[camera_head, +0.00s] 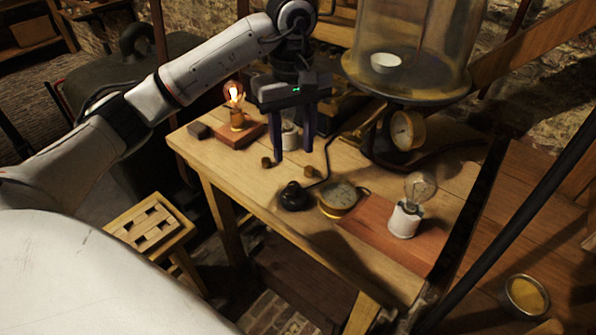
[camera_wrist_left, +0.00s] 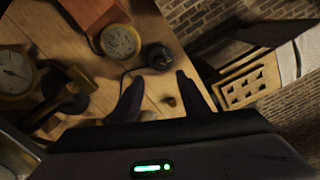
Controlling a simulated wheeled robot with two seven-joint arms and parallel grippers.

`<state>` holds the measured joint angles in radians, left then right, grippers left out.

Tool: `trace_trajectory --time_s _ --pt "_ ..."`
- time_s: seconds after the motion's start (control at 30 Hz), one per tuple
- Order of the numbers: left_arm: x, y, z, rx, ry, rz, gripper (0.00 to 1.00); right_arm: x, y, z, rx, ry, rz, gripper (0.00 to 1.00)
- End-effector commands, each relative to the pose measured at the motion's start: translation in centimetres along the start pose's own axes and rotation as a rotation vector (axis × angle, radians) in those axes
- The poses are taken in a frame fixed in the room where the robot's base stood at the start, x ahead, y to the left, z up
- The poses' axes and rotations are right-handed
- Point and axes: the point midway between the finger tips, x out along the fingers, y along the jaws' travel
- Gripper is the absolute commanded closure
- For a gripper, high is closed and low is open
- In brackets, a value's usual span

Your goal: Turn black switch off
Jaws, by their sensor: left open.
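The black switch (camera_head: 293,197), a round dark piece with a knob on top, sits near the front edge of the wooden table. A dark cord runs from it. It also shows in the left wrist view (camera_wrist_left: 159,57), just beyond my fingertips. My left gripper (camera_head: 293,148) points down above the table, behind the switch in the head view. Its fingers are apart with nothing between them, and they do not touch the switch. The gripper's fingers also show in the left wrist view (camera_wrist_left: 158,82). The switch's on or off position cannot be made out. My right gripper is not seen.
A brass gauge (camera_head: 339,198) lies right beside the switch. A clear bulb in a white socket (camera_head: 405,219) stands on a reddish board. A glowing bulb (camera_head: 234,93) stands at the left. A glass bell jar (camera_head: 412,40) stands behind.

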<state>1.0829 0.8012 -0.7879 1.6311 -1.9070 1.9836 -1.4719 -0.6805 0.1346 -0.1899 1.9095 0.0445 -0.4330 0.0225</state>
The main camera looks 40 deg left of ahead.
Motion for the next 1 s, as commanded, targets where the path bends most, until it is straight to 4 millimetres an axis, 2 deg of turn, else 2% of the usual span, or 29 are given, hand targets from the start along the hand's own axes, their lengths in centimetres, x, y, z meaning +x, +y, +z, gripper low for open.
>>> trace_trajectory --time_s 0.53,0.7,0.97,1.0 --pt "8.7 -0.1 0.0 0.0 -0.001 -0.006 0.59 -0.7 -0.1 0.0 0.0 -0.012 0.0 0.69" --pt "9.8 -0.1 0.0 0.001 0.001 -0.003 0.59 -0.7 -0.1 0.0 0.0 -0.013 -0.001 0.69" --pt "10.0 -0.1 0.0 0.001 0.001 -0.002 0.59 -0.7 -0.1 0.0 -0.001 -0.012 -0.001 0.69" --pt "10.0 -0.1 0.0 0.001 0.001 -0.002 0.62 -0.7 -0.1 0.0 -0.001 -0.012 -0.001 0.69"
